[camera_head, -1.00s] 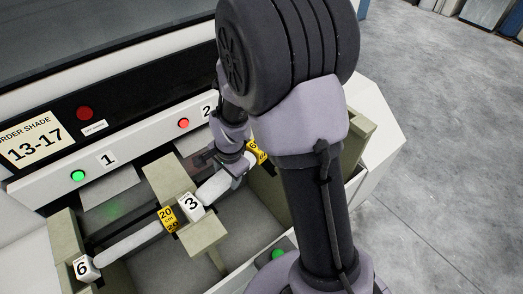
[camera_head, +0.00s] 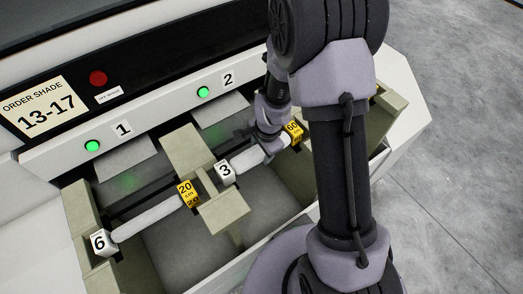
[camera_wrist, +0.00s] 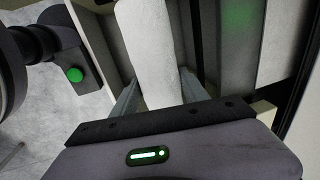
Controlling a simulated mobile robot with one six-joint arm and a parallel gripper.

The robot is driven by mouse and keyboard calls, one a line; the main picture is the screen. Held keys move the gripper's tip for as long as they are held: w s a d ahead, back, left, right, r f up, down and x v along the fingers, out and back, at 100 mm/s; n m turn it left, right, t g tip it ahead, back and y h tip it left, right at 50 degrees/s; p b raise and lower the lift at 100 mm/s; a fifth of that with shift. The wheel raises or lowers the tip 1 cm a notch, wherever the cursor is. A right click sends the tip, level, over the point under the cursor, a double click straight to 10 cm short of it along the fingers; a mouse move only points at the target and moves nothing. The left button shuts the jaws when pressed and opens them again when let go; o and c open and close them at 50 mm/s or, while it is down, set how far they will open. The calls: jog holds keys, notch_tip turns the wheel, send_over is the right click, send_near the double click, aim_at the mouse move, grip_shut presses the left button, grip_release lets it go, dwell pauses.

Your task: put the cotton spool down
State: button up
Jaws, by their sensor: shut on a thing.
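The white cotton spool (camera_head: 247,160) has an end block marked 3 and a yellow tag marked 60. It lies across the bay under number 2, with its 3 end at the middle cradle (camera_head: 225,213) and its tag end near the right wall. My gripper (camera_head: 268,145) is shut on it near the tag end. In the wrist view the spool (camera_wrist: 150,45) sits between the two fingers of my gripper (camera_wrist: 158,95). My arm hides part of the right cradle, so I cannot tell how that end rests.
A second white spool (camera_head: 147,219), with a 6 block and a yellow 20 tag, lies in the bay under number 1. Green lamps show beside 1 (camera_head: 92,146) and 2 (camera_head: 204,92). A shade card (camera_head: 41,108) reads 13-17. Open grey floor lies right.

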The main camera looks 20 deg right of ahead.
jog(key=o, duration=1.6)
jog(key=shift+f, duration=0.1)
jog(key=shift+c, duration=0.2)
jog(key=s+r+n+t+p, duration=0.1)
jog(key=s+r+p, duration=0.1)
jog(key=r, duration=0.8)
jog(key=s+r+n+p, duration=0.1)
jog(key=s+r+p, duration=0.1)
jog(key=r, duration=0.9)
jog(key=s+a+r+n+t+y, duration=0.1)
jog(key=s+a+r+n, duration=0.3)
jog(key=s+r+n, duration=0.4)
jog(key=s+r+t, duration=0.1)
jog(key=s+r, duration=0.4)
jog(key=s, duration=0.2)
jog(key=shift+t, duration=0.4)
